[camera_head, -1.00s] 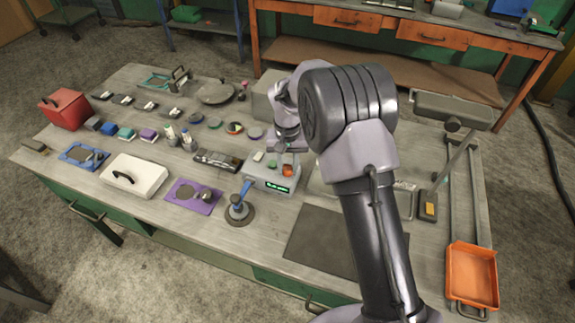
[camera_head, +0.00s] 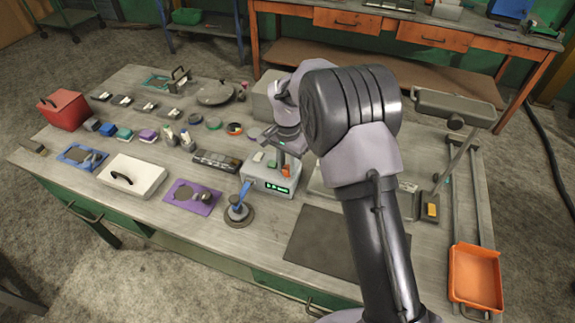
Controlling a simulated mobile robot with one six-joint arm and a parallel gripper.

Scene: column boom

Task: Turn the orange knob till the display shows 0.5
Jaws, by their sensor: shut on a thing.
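The orange knob (camera_head: 286,171) is on a small pale box (camera_head: 262,177) near the middle of the bench, partly covered by my gripper. The box's front has a dark display (camera_head: 278,188) with green lit digits, too small to read surely. My gripper (camera_head: 284,163) points down over the box and is shut on the orange knob. The fingertips are small and partly hidden. A green part (camera_head: 271,163) sits on the box top, left of the knob.
A blue-handled tool on a round dark base (camera_head: 239,213) stands just left of the box. A dark mat (camera_head: 322,240) lies in front to the right. A white case (camera_head: 132,176), a red box (camera_head: 64,108) and an orange tray (camera_head: 476,276) are farther off.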

